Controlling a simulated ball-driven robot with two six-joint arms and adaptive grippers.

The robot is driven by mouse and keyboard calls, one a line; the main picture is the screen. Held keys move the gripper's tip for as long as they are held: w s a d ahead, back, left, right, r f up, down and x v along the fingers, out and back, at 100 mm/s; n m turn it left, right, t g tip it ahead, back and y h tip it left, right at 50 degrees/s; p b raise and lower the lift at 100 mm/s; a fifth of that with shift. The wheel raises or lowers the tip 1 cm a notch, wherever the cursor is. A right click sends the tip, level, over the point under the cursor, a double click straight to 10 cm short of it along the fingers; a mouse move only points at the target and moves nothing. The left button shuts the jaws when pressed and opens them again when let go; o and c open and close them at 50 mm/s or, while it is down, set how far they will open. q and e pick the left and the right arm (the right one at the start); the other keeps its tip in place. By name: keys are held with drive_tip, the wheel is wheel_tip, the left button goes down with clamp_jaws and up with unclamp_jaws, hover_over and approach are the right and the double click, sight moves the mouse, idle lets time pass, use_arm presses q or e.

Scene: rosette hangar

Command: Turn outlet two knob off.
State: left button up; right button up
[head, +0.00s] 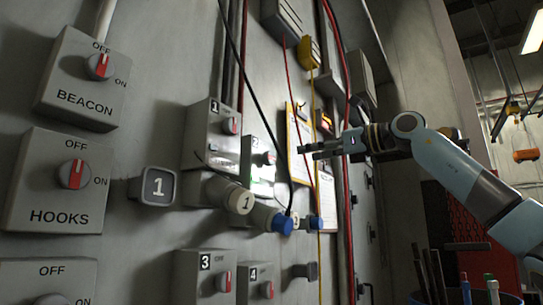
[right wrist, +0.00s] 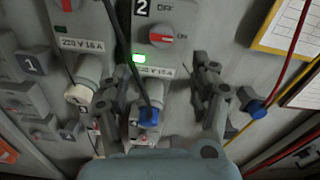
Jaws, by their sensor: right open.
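The outlet two box (right wrist: 186,14), marked 2, is at the top middle of the right wrist view and shows small in the head view (head: 258,146). Its red-and-grey knob (right wrist: 168,34) lies with its bar roughly sideways, toward the ON mark. A green light (right wrist: 138,58) glows below the knob. A blue plug (right wrist: 149,117) with a black cable sits in the socket below. My right gripper (head: 304,152) is open and empty, its fingers (right wrist: 160,84) spread below the knob in the wrist view, apart from it. My left gripper is not in view.
The black cable (right wrist: 122,50) hangs across the front. Boxes 3 (head: 202,277) and 4 (head: 254,283) are below. Clipboards (right wrist: 287,25) and red and yellow cables are right.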

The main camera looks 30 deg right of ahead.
sight(272, 160)
drive_tip(key=p+x, duration=0.4)
drive_tip(key=x, duration=0.6)
drive_tip(key=shift+d+p, duration=0.1)
drive_tip(key=shift+p, duration=0.3)
drive_tip(key=shift+w+f, duration=0.15)
drive_tip(key=shift+w, duration=0.25)
drive_tip(key=c, duration=1.2)
